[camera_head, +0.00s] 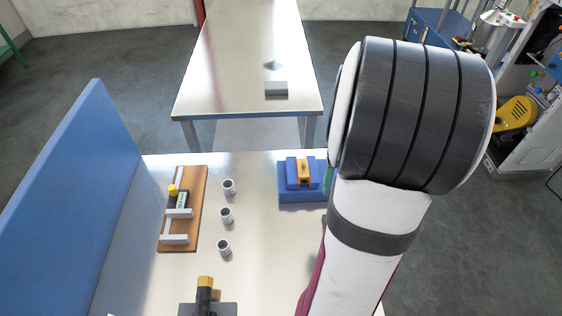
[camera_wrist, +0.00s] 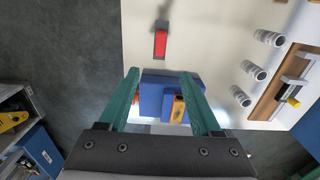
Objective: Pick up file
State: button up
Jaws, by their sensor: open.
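A red-handled tool (camera_wrist: 160,42), which looks like the file, lies on the light table in the wrist view. A thin grey part seems to run up from it, blurred at the picture's top. In the head view my arm hides that spot. My gripper (camera_wrist: 160,73) has two teal fingers spread wide with nothing held between them. The red handle lies just beyond the fingertips, apart from them. In the head view only a sliver of a teal finger shows, beside the blue block.
A blue stepped block (camera_head: 290,195) with an orange piece (camera_head: 303,171) sits below my fingers. Three grey cups (camera_head: 226,215) stand in a row beside a wooden board (camera_head: 183,208). A black tool with a yellow tip (camera_head: 204,290) stands at the front. A blue wall (camera_head: 85,200) bounds the left.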

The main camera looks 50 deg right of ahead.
jog(key=f, duration=1.5)
jog(key=shift+s+a+f, duration=0.25)
jog(key=shift+a, duration=0.05)
grip_shut()
